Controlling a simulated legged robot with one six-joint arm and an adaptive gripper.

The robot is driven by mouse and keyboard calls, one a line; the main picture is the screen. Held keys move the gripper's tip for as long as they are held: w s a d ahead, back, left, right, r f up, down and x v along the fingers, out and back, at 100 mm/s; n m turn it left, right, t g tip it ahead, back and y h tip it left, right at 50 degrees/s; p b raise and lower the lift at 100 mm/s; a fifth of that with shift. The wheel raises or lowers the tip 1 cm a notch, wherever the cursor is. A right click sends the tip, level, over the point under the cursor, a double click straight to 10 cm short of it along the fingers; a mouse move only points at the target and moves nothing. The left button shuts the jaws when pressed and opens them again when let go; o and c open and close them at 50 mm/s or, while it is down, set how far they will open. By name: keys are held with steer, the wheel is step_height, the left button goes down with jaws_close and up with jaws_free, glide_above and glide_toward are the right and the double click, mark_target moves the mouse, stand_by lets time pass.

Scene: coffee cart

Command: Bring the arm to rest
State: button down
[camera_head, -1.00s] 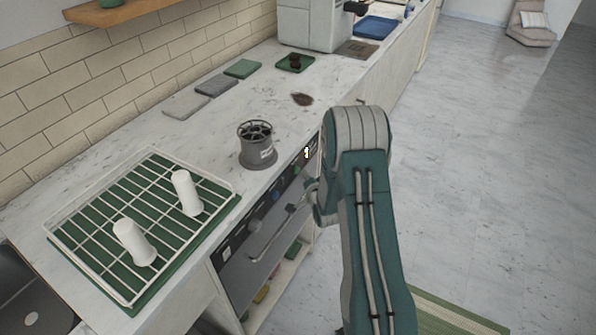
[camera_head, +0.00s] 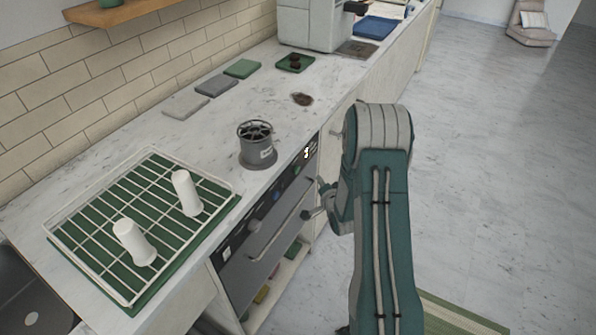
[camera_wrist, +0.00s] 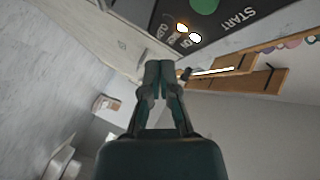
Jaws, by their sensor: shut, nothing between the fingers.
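My arm (camera_head: 383,220) is folded in the lower right of the head view, beside the counter front and clear of it. My gripper (camera_head: 318,198) shows only partly there, near the oven front, with the rest behind the arm. In the wrist view my gripper (camera_wrist: 160,72) is shut, its two fingers together with nothing between them.
The marble counter (camera_head: 200,135) carries a wire rack (camera_head: 90,195) with two white cups, a grey round holder (camera_head: 257,148), folded cloths (camera_head: 217,84) and a coffee machine (camera_head: 310,22). An oven (camera_head: 265,235) is set in the counter front.

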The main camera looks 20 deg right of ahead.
stand_by(0.4)
steer(key=s+a+r+n+g, duration=0.2)
steer(key=s+a+r+n, duration=0.15)
steer(key=r, duration=0.65)
steer(key=s+a+r+n+g, duration=0.2)
steer(key=a+r+g, duration=0.15)
steer(key=r, duration=0.65)
steer(key=s+a+r+n+g, duration=0.1)
steer(key=s+a+r+n, duration=0.1)
steer(key=s, duration=0.7)
steer(key=s+a+r+n+g+y, duration=0.1)
steer(key=s+a+r+n+g, duration=0.1)
steer(key=s+a, duration=0.3)
steer(key=s+a+r+n+g, duration=0.1)
steer(key=s+a+r+n, duration=0.2)
steer(key=s, duration=0.9)
steer(key=shift+s+a+r+y, duration=0.3)
steer(key=shift+a+r, duration=0.2)
steer(key=shift+r, duration=0.35)
